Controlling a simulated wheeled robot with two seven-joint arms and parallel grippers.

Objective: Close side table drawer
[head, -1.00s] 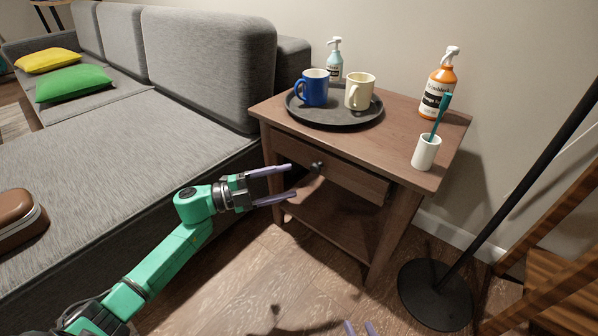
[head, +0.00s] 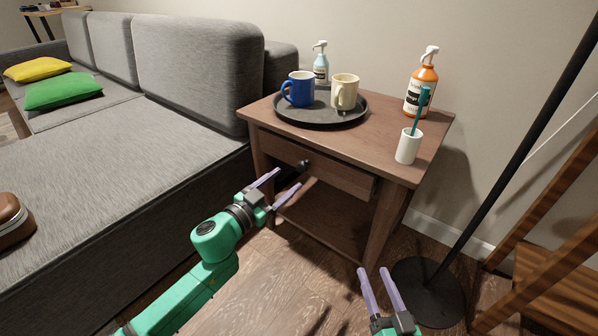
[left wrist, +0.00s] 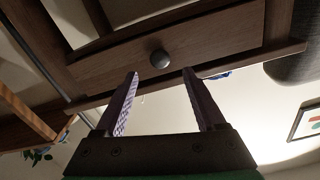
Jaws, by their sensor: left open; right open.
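The brown wooden side table (head: 425,152) stands right of the sofa. Its drawer (head: 335,172) under the top has a round dark knob (head: 303,164); the drawer front also shows in the left wrist view (left wrist: 215,45), with the knob (left wrist: 160,60). How far the drawer stands out is hard to tell. My left gripper (head: 288,184) is open and empty, just in front of and below the knob. In the left wrist view its two fingers (left wrist: 160,88) point at the drawer front, with the knob between their lines, apart from them. My right gripper (head: 378,272) is open and empty, low in front of the table.
On the table top are a dark round tray (head: 320,117) with a blue mug (head: 299,89) and a cream mug (head: 344,92), two pump bottles and a white cup (head: 408,147) with a toothbrush. A lamp base (head: 428,290) stands right. The grey sofa (head: 120,130) bounds the left.

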